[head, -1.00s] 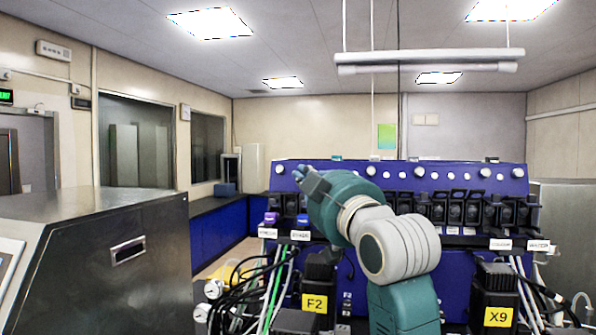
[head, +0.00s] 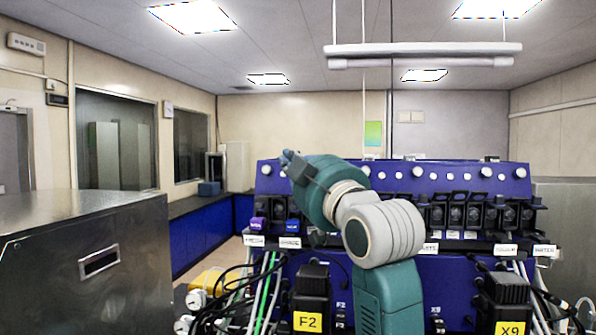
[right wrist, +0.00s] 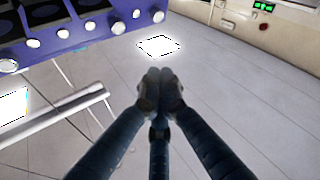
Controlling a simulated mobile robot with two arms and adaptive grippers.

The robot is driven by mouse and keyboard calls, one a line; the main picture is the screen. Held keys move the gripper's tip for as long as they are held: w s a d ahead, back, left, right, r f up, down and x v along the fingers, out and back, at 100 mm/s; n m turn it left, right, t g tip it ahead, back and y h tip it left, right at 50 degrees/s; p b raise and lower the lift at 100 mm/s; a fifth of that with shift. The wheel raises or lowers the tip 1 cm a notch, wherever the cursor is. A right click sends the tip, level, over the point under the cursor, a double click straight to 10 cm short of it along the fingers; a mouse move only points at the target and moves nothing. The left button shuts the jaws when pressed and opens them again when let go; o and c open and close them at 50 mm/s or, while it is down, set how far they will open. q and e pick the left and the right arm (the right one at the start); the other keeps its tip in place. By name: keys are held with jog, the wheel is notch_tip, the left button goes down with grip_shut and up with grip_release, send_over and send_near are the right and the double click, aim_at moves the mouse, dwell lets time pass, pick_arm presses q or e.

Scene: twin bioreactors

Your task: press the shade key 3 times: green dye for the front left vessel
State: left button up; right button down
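The shade key is a blue key (head: 292,226) above a white label that seems to read SHADE (head: 290,243), on the left of the blue bioreactor bench in the head view. A purple key (head: 258,224) sits to its left above another label. My right gripper (head: 287,157) is raised above these keys, apart from them, near the top edge of the blue panel. In the right wrist view its fingers (right wrist: 160,88) are together and empty, with the ceiling behind them. The front left vessel is not clearly visible. My left gripper is out of view.
Black units tagged F2 (head: 308,322) and X9 (head: 510,328) stand in front of the panel (head: 340,285). Cables and tubes (head: 262,290) hang below the keys. A steel cabinet (head: 130,215) stands at the left. A row of black holders (head: 470,212) lies right of my arm.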

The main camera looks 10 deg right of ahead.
jog(key=shift+w+d+f, duration=0.35)
jog(key=shift+w+d, duration=0.15)
jog(key=shift+w, duration=0.65)
jog(key=shift+w+d+f, duration=0.35)
jog(key=shift+w+d, duration=0.1)
jog(key=shift+w, duration=0.75)
jog(key=shift+w+d+f, duration=0.35)
jog(key=shift+w+d, duration=0.15)
jog(key=shift+w, duration=0.65)
jog(key=shift+w+d, duration=0.15)
jog(key=shift+w, duration=0.2)
jog(key=shift+w+d+f, duration=0.25)
jog(key=shift+w, duration=0.3)
jog(key=shift+s+a, duration=0.1)
jog(key=shift+s, duration=0.05)
jog(key=shift+s+a+r, duration=0.15)
jog(key=shift+s, duration=0.25)
jog(key=shift+s+a+r, duration=0.1)
jog(key=shift+s+a, duration=0.05)
jog(key=shift+s, duration=0.2)
jog(key=s, duration=0.1)
jog(key=s+a+r, duration=0.1)
jog(key=s, duration=0.1)
jog(key=s+a, duration=0.1)
jog(key=shift+s+r, duration=0.15)
jog(key=shift+s, duration=0.1)
